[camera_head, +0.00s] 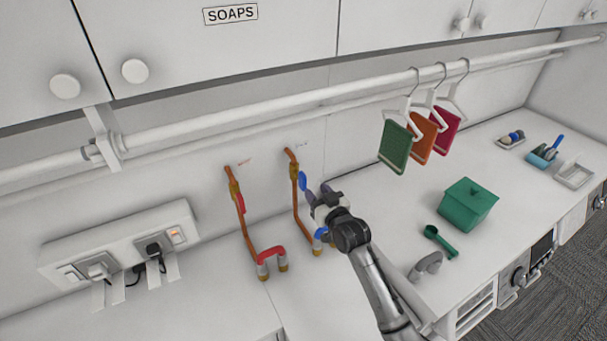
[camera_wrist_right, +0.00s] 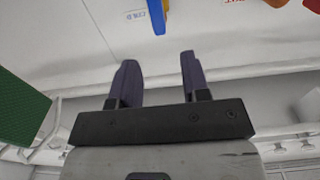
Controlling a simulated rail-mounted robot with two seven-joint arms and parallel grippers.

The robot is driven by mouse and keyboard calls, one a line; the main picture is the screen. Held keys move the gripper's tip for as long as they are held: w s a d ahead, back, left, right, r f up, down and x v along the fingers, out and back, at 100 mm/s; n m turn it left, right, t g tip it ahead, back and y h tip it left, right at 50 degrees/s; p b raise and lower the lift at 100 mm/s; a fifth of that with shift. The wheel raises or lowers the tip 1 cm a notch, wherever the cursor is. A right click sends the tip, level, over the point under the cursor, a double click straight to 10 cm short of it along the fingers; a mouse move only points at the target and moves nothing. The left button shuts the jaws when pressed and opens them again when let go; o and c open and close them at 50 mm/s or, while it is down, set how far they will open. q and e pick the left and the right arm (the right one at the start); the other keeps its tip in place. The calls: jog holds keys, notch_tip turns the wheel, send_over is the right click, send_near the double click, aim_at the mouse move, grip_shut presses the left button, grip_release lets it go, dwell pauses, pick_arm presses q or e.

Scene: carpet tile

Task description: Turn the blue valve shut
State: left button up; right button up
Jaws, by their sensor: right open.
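The blue valve handle (camera_head: 303,181) is a small lever on a brass body on the right-hand copper pipe (camera_head: 296,205) at the back wall. My right gripper (camera_head: 317,191) is just right of the handle, its dark purple fingers open and empty. In the right wrist view the blue handle (camera_wrist_right: 156,15) lies ahead of the open gripper (camera_wrist_right: 158,65), in line with the gap between the fingers. The handle looks apart from both fingertips. My left gripper is not in view.
A red valve handle (camera_head: 240,202) sits on the left pipe. A red hose bend (camera_head: 271,251) is below it. A rail (camera_head: 250,105) runs above, with a green cloth (camera_head: 395,146) hanging right. A green box (camera_head: 467,205) and scoop (camera_head: 440,241) stand on the counter.

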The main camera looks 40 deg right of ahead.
aim_at(305, 178)
jog(key=w, duration=0.3)
jog(key=w+d, duration=0.1)
jog(key=w, duration=0.1)
jog(key=w+p, duration=0.1)
jog(key=w, duration=0.2)
jog(key=shift+w+d, duration=0.3)
jog(key=shift+w, duration=0.05)
grip_shut()
